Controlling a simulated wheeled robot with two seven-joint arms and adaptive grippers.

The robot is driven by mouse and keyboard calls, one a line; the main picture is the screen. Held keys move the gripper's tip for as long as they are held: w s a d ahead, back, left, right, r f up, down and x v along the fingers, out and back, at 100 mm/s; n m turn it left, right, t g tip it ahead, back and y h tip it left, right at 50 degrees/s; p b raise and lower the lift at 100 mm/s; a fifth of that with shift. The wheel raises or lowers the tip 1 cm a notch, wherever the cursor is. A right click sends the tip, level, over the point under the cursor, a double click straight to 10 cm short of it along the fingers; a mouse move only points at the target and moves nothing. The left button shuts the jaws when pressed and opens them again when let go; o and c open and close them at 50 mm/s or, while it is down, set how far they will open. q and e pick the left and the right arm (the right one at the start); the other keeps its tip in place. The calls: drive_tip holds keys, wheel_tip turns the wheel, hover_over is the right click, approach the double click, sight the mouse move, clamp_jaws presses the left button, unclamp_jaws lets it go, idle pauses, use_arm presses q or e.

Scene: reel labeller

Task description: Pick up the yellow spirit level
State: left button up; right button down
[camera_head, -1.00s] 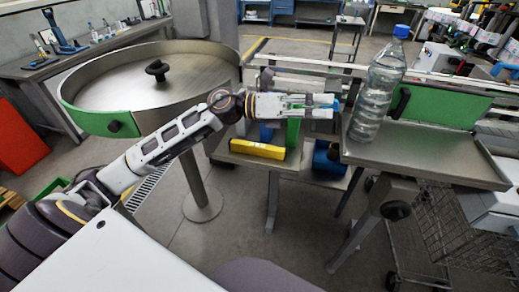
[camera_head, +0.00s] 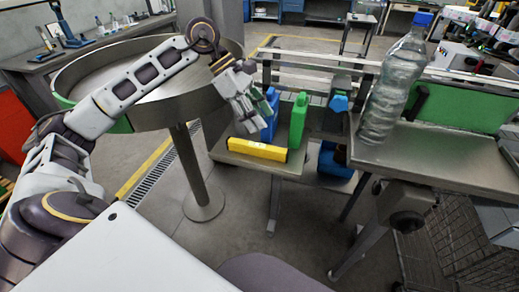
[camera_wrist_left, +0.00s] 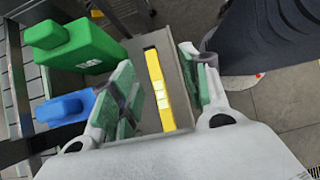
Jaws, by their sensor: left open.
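The yellow spirit level (camera_head: 257,150) lies on a small metal shelf (camera_head: 222,152), near its front edge. My left gripper (camera_head: 258,128) is above and just behind it, pointing down, open and empty. In the left wrist view the spirit level (camera_wrist_left: 158,90) runs lengthwise between the two open green-padded fingers (camera_wrist_left: 160,95), farther away than the fingertips. No contact shows. My right gripper is not in view.
A large clear bottle (camera_head: 390,90) stands on the metal table at right. A round steel turntable (camera_head: 150,105) is at left.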

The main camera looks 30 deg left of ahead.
use_arm(q)
drive_tip(key=a+y, duration=0.2)
drive_tip(key=a, duration=0.4)
drive_tip(key=shift+a+r+y, duration=0.15)
drive_tip(key=shift+a+y, duration=0.05)
drive_tip(key=shift+y, duration=0.1)
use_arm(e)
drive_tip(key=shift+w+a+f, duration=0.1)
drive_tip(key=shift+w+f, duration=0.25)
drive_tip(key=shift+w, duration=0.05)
use_arm(q)
approach(256, 146)
drive_tip(key=shift+x, duration=2.5)
drive_tip(key=shift+w, duration=0.1)
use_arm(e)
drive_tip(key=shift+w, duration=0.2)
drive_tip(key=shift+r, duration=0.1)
